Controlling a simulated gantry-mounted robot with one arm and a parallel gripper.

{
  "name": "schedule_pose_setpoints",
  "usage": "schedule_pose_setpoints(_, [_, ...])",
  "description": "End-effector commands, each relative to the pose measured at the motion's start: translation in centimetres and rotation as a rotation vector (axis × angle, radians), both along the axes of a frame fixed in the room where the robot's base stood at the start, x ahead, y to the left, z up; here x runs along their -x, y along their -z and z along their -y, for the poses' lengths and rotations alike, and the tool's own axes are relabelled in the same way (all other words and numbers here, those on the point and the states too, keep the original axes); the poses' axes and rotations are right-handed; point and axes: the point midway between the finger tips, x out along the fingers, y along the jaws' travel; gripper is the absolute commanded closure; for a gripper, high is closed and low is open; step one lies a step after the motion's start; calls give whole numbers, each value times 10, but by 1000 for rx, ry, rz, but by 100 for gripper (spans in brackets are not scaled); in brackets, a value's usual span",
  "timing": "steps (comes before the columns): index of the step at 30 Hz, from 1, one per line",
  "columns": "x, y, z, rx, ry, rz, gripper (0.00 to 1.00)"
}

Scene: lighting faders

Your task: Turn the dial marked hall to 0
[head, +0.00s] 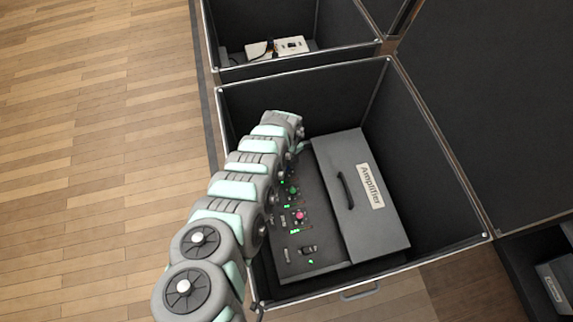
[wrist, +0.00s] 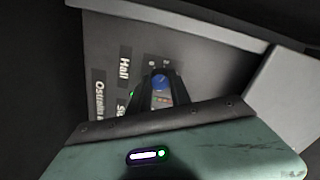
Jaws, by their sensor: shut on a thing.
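The dial marked hall is a blue knob (wrist: 160,83), seen in the wrist view beside the "Hall" label (wrist: 124,68). My gripper (wrist: 161,91) has its dark fingers on either side of this knob and is shut on it. The scale around the dial is mostly hidden, so I cannot read its setting. In the head view my arm reaches into the case from the lower left and hides the knob. The control panel (head: 283,246) there lies next to the grey amplifier box (head: 376,230).
A green knob (head: 293,190), a pink-red knob (head: 300,215) and a black switch (head: 309,248) sit along the panel. Black case walls (head: 300,95) stand close around my gripper. The amplifier's handle (head: 345,190) sticks up to the right. Wooden floor (head: 90,150) lies clear at left.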

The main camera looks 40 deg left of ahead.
Motion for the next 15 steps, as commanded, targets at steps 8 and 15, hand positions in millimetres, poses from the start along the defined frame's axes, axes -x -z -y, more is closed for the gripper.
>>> schedule_pose_setpoints(8, [-2, -3, 0, -2, -256, 2, 100])
schedule_pose_setpoints(15, [-1, -2, 0, -1, -485, 0, 100])
